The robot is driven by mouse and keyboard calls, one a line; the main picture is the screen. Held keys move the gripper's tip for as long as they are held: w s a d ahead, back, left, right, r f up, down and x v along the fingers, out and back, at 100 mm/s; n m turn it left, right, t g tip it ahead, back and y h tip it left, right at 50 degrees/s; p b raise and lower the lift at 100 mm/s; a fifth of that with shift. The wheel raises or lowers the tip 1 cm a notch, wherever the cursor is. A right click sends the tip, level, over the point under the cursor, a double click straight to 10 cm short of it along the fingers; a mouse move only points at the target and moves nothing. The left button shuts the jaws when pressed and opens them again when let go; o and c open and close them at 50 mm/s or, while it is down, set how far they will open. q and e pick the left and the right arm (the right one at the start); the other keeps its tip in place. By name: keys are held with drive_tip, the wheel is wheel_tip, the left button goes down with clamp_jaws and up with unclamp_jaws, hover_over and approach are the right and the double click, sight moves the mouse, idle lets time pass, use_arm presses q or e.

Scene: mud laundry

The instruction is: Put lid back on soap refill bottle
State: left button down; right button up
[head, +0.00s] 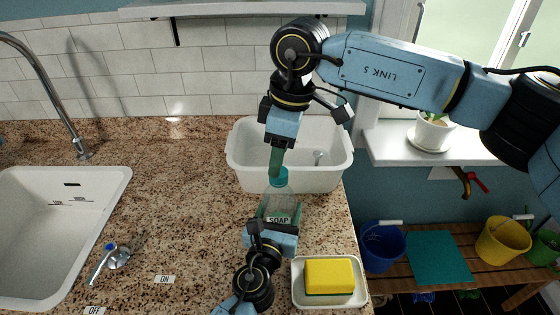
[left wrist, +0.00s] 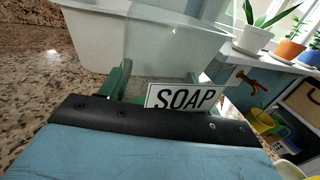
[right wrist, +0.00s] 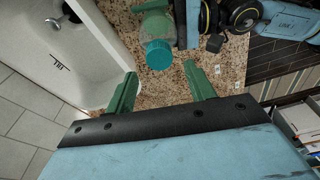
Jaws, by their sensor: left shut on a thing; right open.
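The clear soap refill bottle (head: 283,198) stands upright on the granite counter with a SOAP label. A round teal lid (head: 278,176) is at its top; it also shows in the right wrist view (right wrist: 160,55). I cannot tell whether the lid is seated fully. My left gripper (head: 270,232) is shut on the bottle's lower body; the label (left wrist: 184,97) shows beside its fingers in the left wrist view. My right gripper (head: 277,160) points down just above the lid. Its green fingers are apart and empty in the right wrist view (right wrist: 161,88).
A white tub (head: 240,150) stands close behind the bottle. A dish (head: 298,293) with a yellow sponge (head: 329,275) is at the front right. The sink (head: 45,230) and tap handle (head: 110,258) are at left.

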drive_tip(key=shift+r, duration=0.6)
drive_tip(key=shift+c, duration=0.3)
